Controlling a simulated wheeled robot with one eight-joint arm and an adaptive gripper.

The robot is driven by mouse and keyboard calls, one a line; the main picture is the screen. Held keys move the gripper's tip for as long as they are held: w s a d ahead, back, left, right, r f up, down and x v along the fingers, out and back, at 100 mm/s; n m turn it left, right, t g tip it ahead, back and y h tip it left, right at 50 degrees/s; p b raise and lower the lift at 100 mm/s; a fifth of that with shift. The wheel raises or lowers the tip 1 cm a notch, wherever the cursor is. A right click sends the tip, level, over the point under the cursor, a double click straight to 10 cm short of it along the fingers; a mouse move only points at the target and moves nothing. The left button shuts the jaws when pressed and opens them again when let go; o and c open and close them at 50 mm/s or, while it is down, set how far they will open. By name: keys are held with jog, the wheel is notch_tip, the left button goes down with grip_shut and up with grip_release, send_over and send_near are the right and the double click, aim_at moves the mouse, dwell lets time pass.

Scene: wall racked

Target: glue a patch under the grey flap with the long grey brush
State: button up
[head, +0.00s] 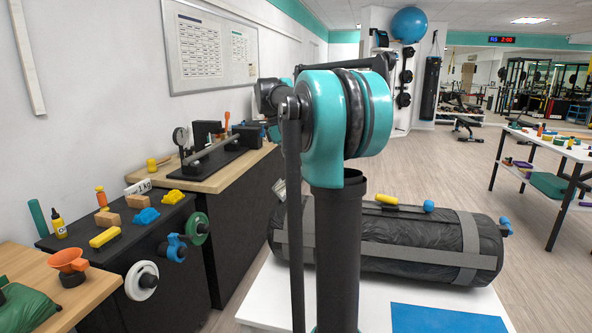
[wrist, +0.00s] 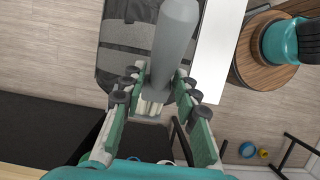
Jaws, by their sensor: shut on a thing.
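My gripper (wrist: 160,92) shows in the wrist view, its green-lined fingers shut on the long grey brush (wrist: 175,40). The thick grey handle points to the top of the picture, and a pale end (wrist: 150,108) shows between the fingers. A black bag with grey straps (head: 430,248) lies on a white table in the head view. Part of the bag (wrist: 122,70) also shows beyond my gripper in the wrist view. I cannot make out the grey flap or a patch for certain. My arm hides the bag's middle and my gripper in the head view.
The white table (head: 385,292) carries a blue sheet (head: 445,318) at its front. A yellow piece (head: 386,200) and a blue knob (head: 429,206) show on the bag. Dark cabinets with tools line the left wall. Another table (head: 560,146) stands at right, with open floor between.

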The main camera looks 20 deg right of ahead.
jog(key=shift+s+a, duration=0.1)
jog(key=shift+s+d+r, duration=0.5)
jog(key=shift+d+r, duration=0.25)
jog(key=shift+s+d+r, duration=0.5)
jog(key=shift+d+r, duration=0.2)
jog(key=shift+s+d+r, duration=0.5)
jog(key=shift+d+r, duration=0.25)
